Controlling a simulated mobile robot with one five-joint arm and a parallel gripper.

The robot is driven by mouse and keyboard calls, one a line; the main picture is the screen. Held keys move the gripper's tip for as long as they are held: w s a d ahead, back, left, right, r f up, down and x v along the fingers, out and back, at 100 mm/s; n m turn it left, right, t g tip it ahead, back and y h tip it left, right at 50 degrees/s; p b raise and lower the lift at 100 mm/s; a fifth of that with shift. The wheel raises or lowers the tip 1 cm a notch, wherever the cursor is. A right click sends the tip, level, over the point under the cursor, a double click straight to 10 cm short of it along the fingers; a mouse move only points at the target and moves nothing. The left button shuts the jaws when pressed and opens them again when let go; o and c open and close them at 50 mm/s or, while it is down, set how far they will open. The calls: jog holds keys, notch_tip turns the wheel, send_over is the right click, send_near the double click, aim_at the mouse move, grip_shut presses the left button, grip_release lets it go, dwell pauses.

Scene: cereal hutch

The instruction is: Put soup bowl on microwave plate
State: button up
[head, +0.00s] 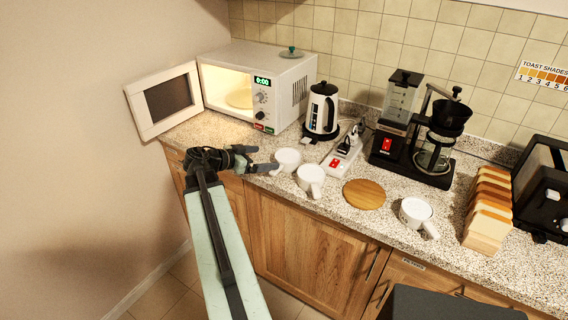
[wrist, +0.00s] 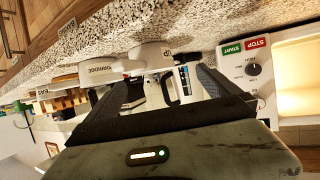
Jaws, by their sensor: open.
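The soup bowl is a white handled bowl with lettering ending in "UP" in the wrist view (wrist: 152,54). It appears to be the white bowl (head: 287,160) nearest the microwave in the head view. My gripper (head: 259,158) is open and empty at the counter's front edge, just left of this bowl. In the wrist view, its fingers (wrist: 168,86) point toward the bowl, apart from it. The microwave (head: 262,85) stands at the back left with its door (head: 165,100) swung open. Its round plate (head: 239,99) lies inside the lit cavity and looks bare.
A porridge bowl (head: 311,180) stands close right of the soup bowl. The kettle (head: 321,110), power strip (head: 342,158) and coffee maker (head: 436,150) stand behind. A wooden board (head: 364,194), another white cup (head: 415,212) and bread slices (head: 488,208) lie farther right.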

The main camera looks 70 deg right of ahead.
aim_at(285, 156)
jog(key=s, duration=0.1)
jog(key=s+d, duration=0.1)
jog(key=s, duration=0.1)
jog(key=shift+s+f+m+g, duration=0.1)
jog(key=shift+m+g, duration=0.2)
jog(key=shift+b+x, duration=0.5)
jog(key=shift+x, duration=0.5)
jog(key=b+x, duration=0.1)
jog(key=x, duration=0.1)
jog(key=b+x, duration=0.1)
jog(key=x, duration=0.2)
jog(key=shift+d+f, duration=0.25)
jog(key=shift+d, duration=0.2)
jog(key=shift+r, duration=0.1)
jog(key=c, duration=1.7)
notch_tip(285, 156, up, 10)
jog(key=p, duration=1)
